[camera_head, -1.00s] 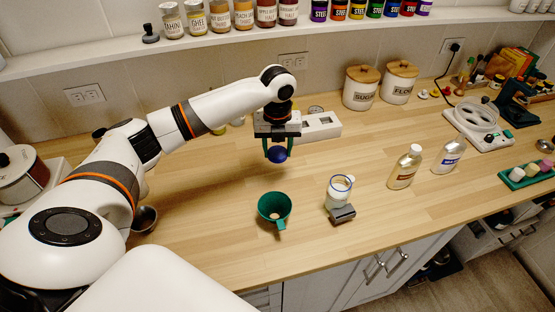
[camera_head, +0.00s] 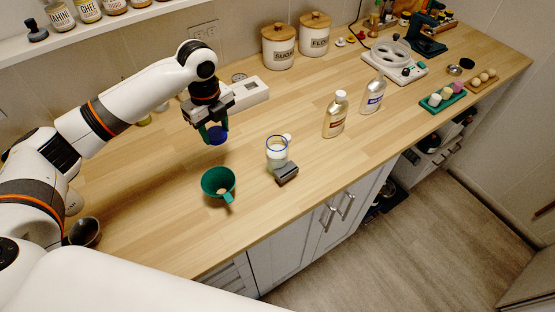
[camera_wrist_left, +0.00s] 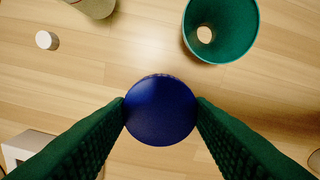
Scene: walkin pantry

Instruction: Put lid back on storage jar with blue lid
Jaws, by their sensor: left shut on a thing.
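My left gripper (camera_head: 214,132) is shut on the round blue lid (camera_head: 217,137). In the left wrist view, the lid (camera_wrist_left: 161,110) lies flat-on between the two green fingers. The gripper holds it above the counter, behind the green funnel. The storage jar (camera_head: 277,154) is clear with a blue rim and pale contents. It stands open and upright on the counter, to the right of the gripper and apart from it. Part of a pale round object, probably the jar (camera_wrist_left: 93,8), shows at the wrist view's top edge. My right gripper is not in view.
The green funnel (camera_head: 218,182) is left of the jar. A grey block (camera_head: 286,174) is close in front of the jar, and a small white piece (camera_head: 288,137) is behind it. Two bottles (camera_head: 335,117) (camera_head: 373,95) stand to the right. A white box (camera_head: 249,93) is behind the gripper.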

